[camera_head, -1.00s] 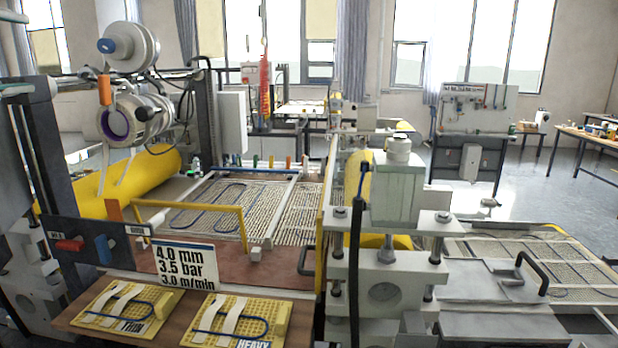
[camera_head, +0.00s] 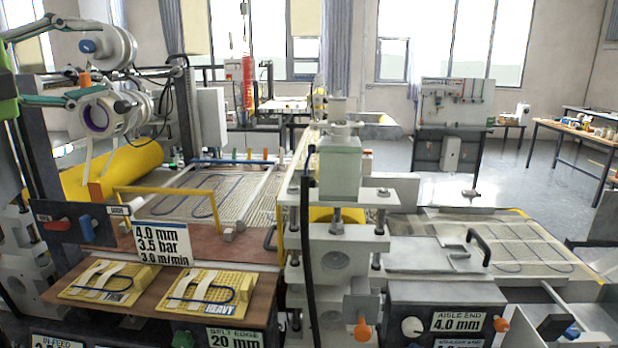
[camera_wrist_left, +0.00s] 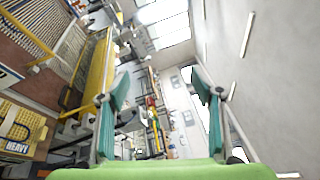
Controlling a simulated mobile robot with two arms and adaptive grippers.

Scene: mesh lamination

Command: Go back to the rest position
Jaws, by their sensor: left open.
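My left gripper (camera_head: 72,58) is at the upper left edge of the head view. Its two teal fingers are spread, one above the other, with part of its green body at the picture edge. Nothing is seen held between them. In the head view the fingertips overlap the area near two white rolls (camera_head: 108,45); I cannot tell how far apart in depth they are. In the left wrist view the gripper (camera_wrist_left: 162,88) shows both teal fingers wide apart with empty space between. My right gripper is in neither view.
The laminating machine with its press column (camera_head: 338,170) fills the middle. Two yellow sample boards (camera_head: 105,282) lie on a wooden shelf at the front left. A yellow roller (camera_head: 115,168) is behind. Grey floor (camera_head: 540,180) lies open at the right.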

